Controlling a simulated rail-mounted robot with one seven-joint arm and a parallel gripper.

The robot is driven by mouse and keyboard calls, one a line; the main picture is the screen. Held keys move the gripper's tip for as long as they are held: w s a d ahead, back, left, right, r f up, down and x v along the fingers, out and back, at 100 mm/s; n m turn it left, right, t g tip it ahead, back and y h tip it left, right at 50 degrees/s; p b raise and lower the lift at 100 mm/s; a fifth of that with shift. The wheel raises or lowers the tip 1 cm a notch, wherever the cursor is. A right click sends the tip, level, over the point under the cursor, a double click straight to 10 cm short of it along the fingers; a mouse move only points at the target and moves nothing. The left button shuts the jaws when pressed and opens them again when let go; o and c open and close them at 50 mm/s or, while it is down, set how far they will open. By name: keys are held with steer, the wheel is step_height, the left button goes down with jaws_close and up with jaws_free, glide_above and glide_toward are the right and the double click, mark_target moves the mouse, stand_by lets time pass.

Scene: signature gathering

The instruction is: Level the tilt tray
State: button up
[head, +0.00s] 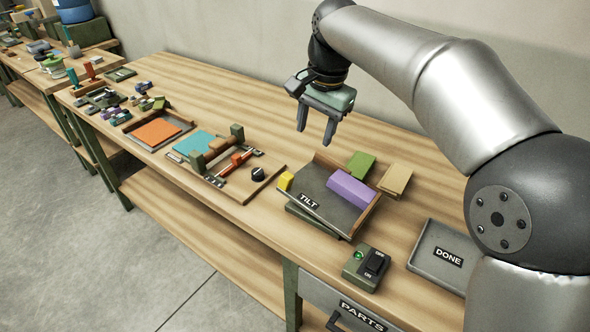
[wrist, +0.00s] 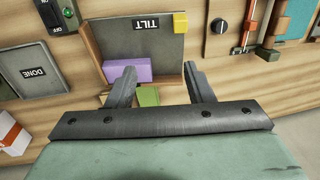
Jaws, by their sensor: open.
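The tilt tray (head: 318,190) is a dark grey plate with wooden rails and a TILT label, on a green base on the bench. It looks slanted, but I cannot tell by how much. A yellow block (head: 286,181) sits at its left corner. A larger purple block (head: 350,189) lies near its right rail. The wrist view shows the tray (wrist: 140,48), the yellow block (wrist: 180,23) and the purple block (wrist: 127,70). My gripper (head: 315,136) is open and empty, above and behind the tray, fingers pointing down. Its fingers (wrist: 157,70) also show in the wrist view.
A green block (head: 361,164) and a tan block (head: 395,179) lie behind the tray. A switch box (head: 367,267) with a lit green lamp and a DONE tray (head: 425,264) are at right. A board with a black knob (head: 258,174) is left of the tilt tray.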

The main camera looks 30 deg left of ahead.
steer(key=a, duration=0.4)
steer(key=p, duration=0.1)
glide_toward(287, 176)
steer(key=f, duration=0.3)
steer(key=a+f, duration=0.1)
steer(key=f, duration=0.6)
steer(key=shift+w+a+f, duration=0.1)
steer(key=shift+w+a, duration=0.05)
steer(key=shift+a, duration=0.2)
